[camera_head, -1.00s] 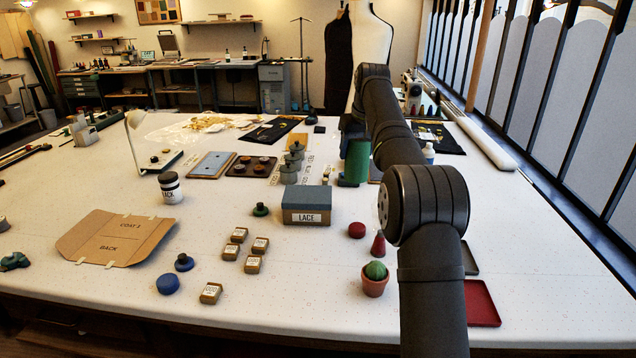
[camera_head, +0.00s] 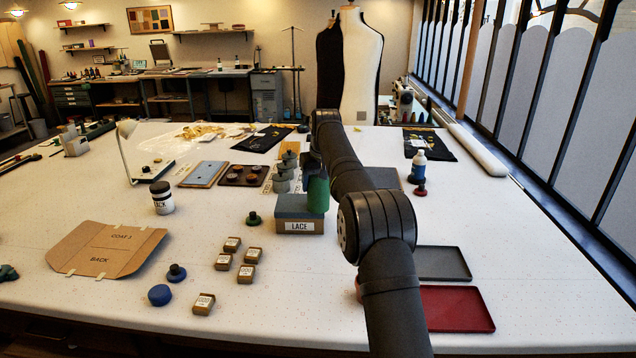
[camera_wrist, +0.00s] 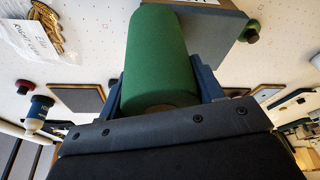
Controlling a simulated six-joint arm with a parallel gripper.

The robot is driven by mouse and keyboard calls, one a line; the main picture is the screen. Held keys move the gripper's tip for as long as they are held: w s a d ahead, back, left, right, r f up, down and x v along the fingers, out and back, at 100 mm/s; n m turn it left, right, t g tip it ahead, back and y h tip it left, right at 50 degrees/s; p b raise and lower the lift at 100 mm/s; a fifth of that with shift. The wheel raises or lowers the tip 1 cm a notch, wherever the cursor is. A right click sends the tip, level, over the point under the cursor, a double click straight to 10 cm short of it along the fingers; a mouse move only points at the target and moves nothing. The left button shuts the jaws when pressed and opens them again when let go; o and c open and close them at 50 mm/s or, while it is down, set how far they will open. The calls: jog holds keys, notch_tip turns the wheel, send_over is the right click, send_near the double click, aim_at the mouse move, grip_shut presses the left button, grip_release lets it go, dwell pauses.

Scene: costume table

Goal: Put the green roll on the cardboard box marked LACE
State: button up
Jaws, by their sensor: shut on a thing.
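The green roll (camera_head: 318,196) is upright over the right end of the cardboard box marked LACE (camera_head: 299,226). The box has a grey-blue lid. I cannot tell whether the roll's lower end touches the lid. My gripper (camera_head: 316,180) is shut on the roll, and my arm comes in from the right. In the wrist view the roll (camera_wrist: 158,52) sits between my gripper's two blue fingers (camera_wrist: 162,88). The box's lid (camera_wrist: 218,45) shows beside and beyond the roll.
A dark green knobbed piece (camera_head: 253,218) stands just left of the box. Several small labelled boxes (camera_head: 232,244) lie in front to the left. Red (camera_head: 455,308) and grey (camera_head: 442,263) trays lie at the right.

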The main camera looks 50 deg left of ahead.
jog(key=o, duration=1)
jog(key=shift+f, duration=0.15)
jog(key=v, duration=1.2)
jog(key=x, duration=1.2)
jog(key=shift+f, duration=0.1)
jog(key=shift+r, duration=1.65)
